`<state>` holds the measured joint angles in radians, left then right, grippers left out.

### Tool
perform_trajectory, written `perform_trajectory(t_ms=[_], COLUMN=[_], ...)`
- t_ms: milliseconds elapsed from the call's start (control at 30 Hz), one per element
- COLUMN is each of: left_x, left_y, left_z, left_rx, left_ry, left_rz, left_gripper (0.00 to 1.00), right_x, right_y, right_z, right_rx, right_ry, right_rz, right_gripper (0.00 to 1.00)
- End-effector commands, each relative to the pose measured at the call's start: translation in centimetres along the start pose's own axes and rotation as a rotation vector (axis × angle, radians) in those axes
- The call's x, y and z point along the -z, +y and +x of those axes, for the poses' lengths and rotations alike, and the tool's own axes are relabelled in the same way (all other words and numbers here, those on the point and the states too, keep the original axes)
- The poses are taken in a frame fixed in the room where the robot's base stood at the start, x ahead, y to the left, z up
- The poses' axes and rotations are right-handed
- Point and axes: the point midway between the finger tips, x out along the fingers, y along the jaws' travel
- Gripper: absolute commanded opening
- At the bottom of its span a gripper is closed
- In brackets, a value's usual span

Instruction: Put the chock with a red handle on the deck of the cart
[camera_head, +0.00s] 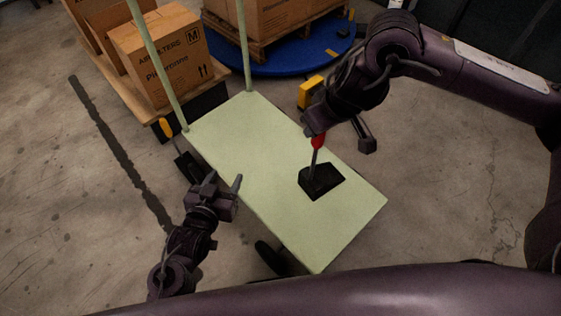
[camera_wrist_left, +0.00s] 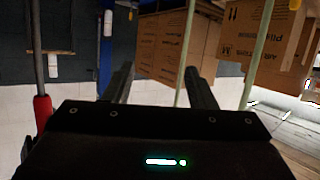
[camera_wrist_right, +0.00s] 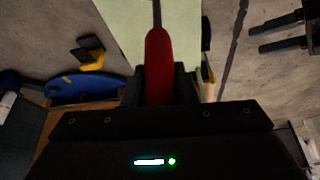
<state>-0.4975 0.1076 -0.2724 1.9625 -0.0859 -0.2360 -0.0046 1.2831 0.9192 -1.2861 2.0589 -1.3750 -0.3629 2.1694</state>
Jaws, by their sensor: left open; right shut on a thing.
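The black chock (camera_head: 321,182) with a red handle (camera_head: 318,141) is over the pale green deck (camera_head: 255,165) of the cart, toward its near right end. It looks level and at or very close to the deck; I cannot tell for sure that it touches. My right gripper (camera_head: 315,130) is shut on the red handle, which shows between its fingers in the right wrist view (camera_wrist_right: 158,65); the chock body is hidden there. My left gripper (camera_head: 226,188) is open and empty beside the deck's left edge.
A chock with a yellow handle (camera_head: 166,128) stands on the floor left of the cart. A yellow and black object (camera_head: 311,91) is beyond the cart's right side. Cardboard boxes (camera_head: 163,55) and a blue round platform (camera_head: 285,57) are behind. Much of the deck is clear.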

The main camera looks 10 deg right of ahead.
Motion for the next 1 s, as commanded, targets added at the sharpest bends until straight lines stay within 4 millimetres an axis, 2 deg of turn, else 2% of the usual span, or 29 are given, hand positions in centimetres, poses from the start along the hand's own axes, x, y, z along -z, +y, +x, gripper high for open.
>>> perform_trajectory(t_ms=[33,233,467,667,800,1000], left_x=[-1.2,-8.8,-17.1,-23.5,-27.4,-31.4], left_y=[-0.3,-1.6,-2.9,-3.7,-4.0,-4.2], left_z=[0.0,-0.5,-3.3,-7.6,-11.4,-16.8], left_rx=[0.007,0.038,0.072,0.101,0.120,0.144], left_ry=[-0.053,-0.256,-0.489,-0.685,-0.819,-0.981], left_rz=[-0.004,-0.018,-0.037,-0.055,-0.069,-0.087], left_gripper=[0.51,0.51,0.51,0.51,0.51,0.51], right_x=[0.6,1.3,1.8,1.8,1.7,1.1], right_y=[-0.4,-2.0,-3.6,-4.6,-5.2,-5.7], right_z=[-0.9,-1.7,-2.7,-3.4,-3.9,-4.3], right_rx=[0.021,0.095,0.176,0.238,0.278,0.322], right_ry=[0.001,0.001,0.003,0.003,0.003,0.003], right_rz=[-0.038,-0.218,-0.411,-0.562,-0.660,-0.772], right_gripper=[0.00,0.00,0.00,0.00,0.00,0.00])
